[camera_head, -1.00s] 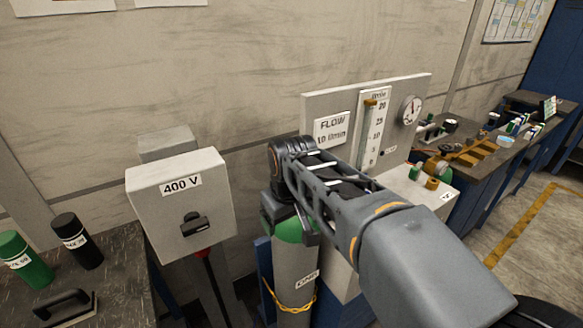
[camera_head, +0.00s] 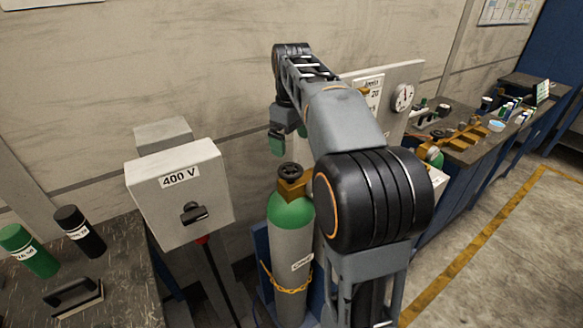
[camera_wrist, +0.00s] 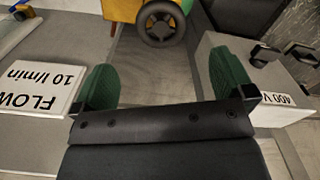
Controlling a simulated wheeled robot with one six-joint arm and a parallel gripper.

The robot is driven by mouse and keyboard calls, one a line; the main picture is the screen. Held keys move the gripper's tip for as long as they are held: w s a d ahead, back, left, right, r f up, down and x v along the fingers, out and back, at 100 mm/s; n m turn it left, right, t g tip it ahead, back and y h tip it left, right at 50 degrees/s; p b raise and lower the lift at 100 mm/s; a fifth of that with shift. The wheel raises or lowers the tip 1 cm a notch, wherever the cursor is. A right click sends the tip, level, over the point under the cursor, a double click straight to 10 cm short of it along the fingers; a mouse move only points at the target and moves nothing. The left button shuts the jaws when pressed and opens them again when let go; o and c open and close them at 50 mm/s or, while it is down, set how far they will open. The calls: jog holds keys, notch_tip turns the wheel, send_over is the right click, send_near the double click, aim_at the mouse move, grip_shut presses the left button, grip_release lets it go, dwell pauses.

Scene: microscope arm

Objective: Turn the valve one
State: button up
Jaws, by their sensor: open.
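The valve is a dark round handwheel (camera_head: 291,171) on a brass fitting on top of a grey gas cylinder (camera_head: 292,255) with a green shoulder. The handwheel also shows in the wrist view (camera_wrist: 161,23), at the top middle, ahead of the fingers. My gripper (camera_wrist: 155,85) is open, its two green fingertips apart with nothing between them. In the head view my gripper (camera_head: 278,142) hangs above the handwheel, apart from it; my arm hides part of it.
A grey box labelled 400 V (camera_head: 180,195) stands left of the cylinder. A flow panel with a round gauge (camera_head: 403,97) is behind my arm at right. A yellow chain (camera_head: 285,288) crosses the cylinder. A bench with brass parts (camera_head: 460,140) stands further right.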

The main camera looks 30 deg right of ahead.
aim_at(291, 169)
notch_tip(291, 169, down, 8)
jog(key=shift+f, duration=0.25)
jog(key=shift+c, duration=0.3)
jog(key=c, duration=0.9)
jog(key=shift+o, duration=0.2)
